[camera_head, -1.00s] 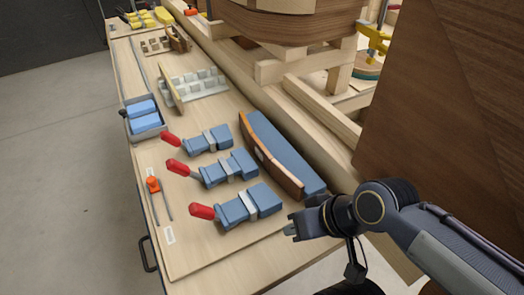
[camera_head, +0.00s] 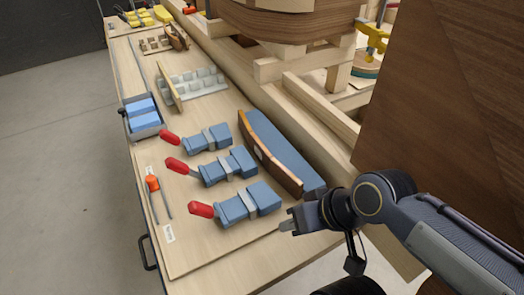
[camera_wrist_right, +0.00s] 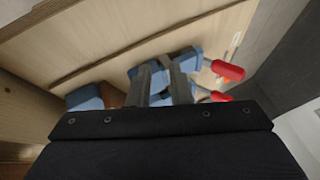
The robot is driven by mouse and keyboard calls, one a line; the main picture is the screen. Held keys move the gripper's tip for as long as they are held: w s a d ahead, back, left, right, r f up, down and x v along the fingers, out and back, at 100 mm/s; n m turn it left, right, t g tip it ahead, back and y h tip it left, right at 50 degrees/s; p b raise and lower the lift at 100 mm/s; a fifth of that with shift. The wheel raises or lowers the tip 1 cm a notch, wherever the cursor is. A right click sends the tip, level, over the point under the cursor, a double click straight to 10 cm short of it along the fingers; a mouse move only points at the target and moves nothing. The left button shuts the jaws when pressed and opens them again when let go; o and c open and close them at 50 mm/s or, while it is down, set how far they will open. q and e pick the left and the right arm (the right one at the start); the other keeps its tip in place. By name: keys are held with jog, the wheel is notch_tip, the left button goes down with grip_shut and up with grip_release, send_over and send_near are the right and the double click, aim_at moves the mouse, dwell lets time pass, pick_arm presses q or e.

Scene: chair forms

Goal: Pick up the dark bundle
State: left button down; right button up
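A long curved piece (camera_head: 272,160), with a brown wooden edge strip and a blue top, lies along the right side of the bench; it is the likeliest dark bundle, but I cannot be sure. My right gripper (camera_head: 287,222) hangs over the bench just below the near end of this piece, apart from it and empty. In the right wrist view its two fingers (camera_wrist_right: 165,72) show a narrow gap, with blue clamps beyond them. The near end of the curved piece shows partly at the left there (camera_wrist_right: 85,98). My left gripper is in neither view.
Several blue clamps (camera_head: 240,205) with red handles lie left of the curved piece. A large dark wooden panel (camera_head: 450,100) stands at right. The bench's near end is bare.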

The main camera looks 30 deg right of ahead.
jog(key=o, duration=0.4)
jog(key=shift+n+g+h, duration=0.3)
jog(key=shift+g, duration=0.1)
jog(key=w+r, duration=0.1)
jog(key=w+d, duration=0.1)
jog(key=w+r, duration=0.1)
jog(key=shift+w+d+r, duration=0.25)
jog(key=shift+d+r, duration=0.1)
jog(key=n+g+h, duration=0.1)
jog(key=g+h, duration=0.2)
jog(key=g, duration=0.2)
send_near(261, 143)
jog(key=shift+s+a+f, duration=0.4)
jog(key=shift+s+a, duration=0.05)
jog(key=shift+s, duration=0.1)
jog(key=shift+f+p, duration=0.3)
jog(key=shift+f, duration=0.6)
jog(key=f, duration=0.1)
jog(key=f+p, duration=0.1)
jog(key=f, duration=0.2)
jog(key=shift+w+d+f, duration=0.2)
jog(key=shift+w+d, duration=0.15)
jog(key=shift+d, duration=0.05)
jog(key=shift+f, duration=0.5)
